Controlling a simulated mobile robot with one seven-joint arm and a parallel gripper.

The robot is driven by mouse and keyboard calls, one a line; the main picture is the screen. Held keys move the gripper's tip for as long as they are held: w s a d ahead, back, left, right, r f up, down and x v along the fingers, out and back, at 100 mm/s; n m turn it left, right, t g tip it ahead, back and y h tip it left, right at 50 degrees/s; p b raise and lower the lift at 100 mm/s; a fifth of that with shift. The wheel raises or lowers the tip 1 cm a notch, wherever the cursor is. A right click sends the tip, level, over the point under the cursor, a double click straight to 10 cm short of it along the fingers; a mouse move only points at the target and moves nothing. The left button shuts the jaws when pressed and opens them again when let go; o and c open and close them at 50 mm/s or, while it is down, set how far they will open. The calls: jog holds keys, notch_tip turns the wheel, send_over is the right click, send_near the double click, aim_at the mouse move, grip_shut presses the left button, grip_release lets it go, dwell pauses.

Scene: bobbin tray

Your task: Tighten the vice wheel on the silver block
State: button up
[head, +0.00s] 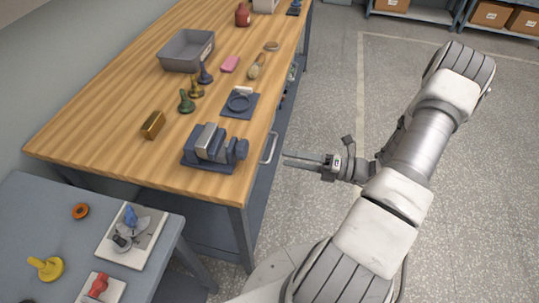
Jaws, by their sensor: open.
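A dark blue vice (196,160) stands near the front right edge of the wooden workbench. A silver block (206,136) sits upright between its jaws; whether the jaws press on it I cannot tell from here. The vice wheel (241,149) is the round blue part on the vice's right side, facing the bench edge. My gripper (287,160) is open and empty, off the right side of the bench. Its fingers point left toward the wheel, with a clear gap between them and it.
A bench handle (270,148) lies between gripper and vice. A grey side table (40,215) stands front left.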

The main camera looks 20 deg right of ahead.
jog(key=v, duration=0.5)
jog(key=shift+b, duration=0.3)
